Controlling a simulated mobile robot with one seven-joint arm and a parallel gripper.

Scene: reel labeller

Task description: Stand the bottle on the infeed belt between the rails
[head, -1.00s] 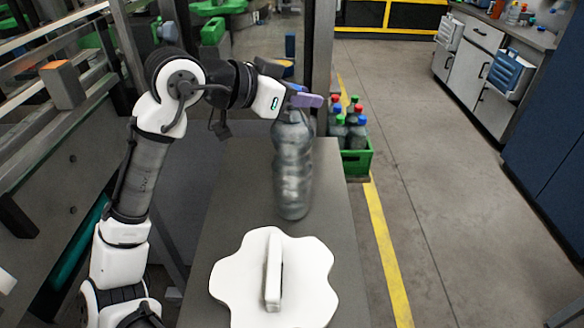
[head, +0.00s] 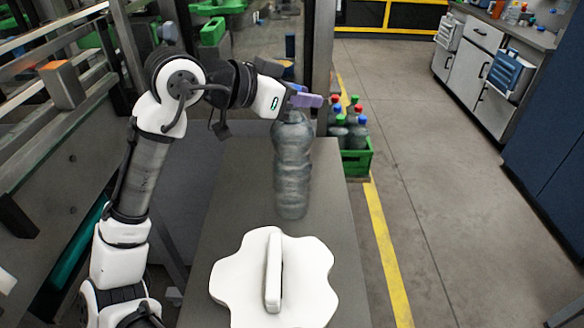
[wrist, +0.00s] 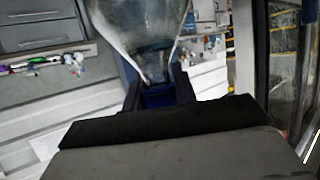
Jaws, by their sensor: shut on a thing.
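The bottle (head: 292,170) is clear, ribbed plastic and hangs upright below my gripper (head: 300,99) over the grey table. I cannot tell whether its base touches the table. My gripper is shut on the bottle's top end. In the wrist view, the bottle's clear shoulder (wrist: 140,30) narrows to a blue cap (wrist: 158,95) between the two dark fingers (wrist: 158,88). Metal rails (head: 50,50) run along the machine at the upper left. I cannot tell for sure which part is the infeed belt.
A white lobed plate with a raised bar (head: 235,282) lies on the near part of the grey table (head: 225,215). A green crate (head: 357,163) of bottles stands on the floor right of the table. An upright post (head: 321,60) rises behind the gripper.

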